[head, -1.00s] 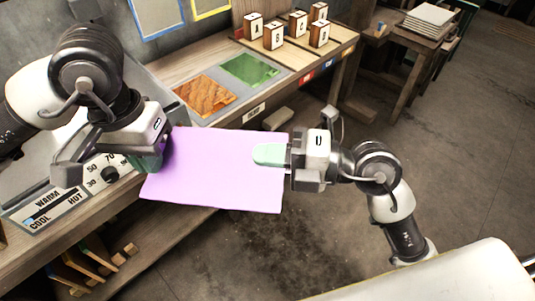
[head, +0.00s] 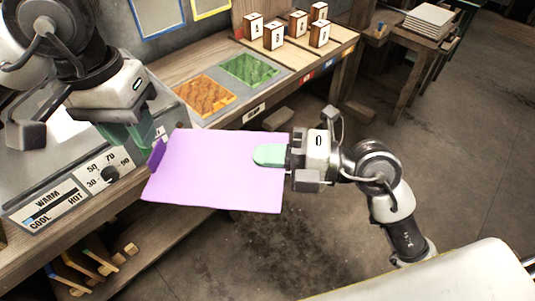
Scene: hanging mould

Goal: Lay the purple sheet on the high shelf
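The purple sheet (head: 215,175) is held out in front of the bench, roughly flat, with its left edge bent up. My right gripper (head: 270,155) is shut on the sheet's right edge, one pale green finger lying over the top. My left gripper (head: 132,130) is above and left of the sheet's left edge, apart from it. Its green fingers look spread and hold nothing. I cannot tell which surface is the high shelf.
A wooden bench (head: 185,65) runs along the wall with an orange panel (head: 205,95), a green panel (head: 248,69) and several lettered blocks (head: 273,37). A heater with a dial (head: 108,174) stands at left. A stool with stacked sheets (head: 428,18) is at back right. Floor at right is clear.

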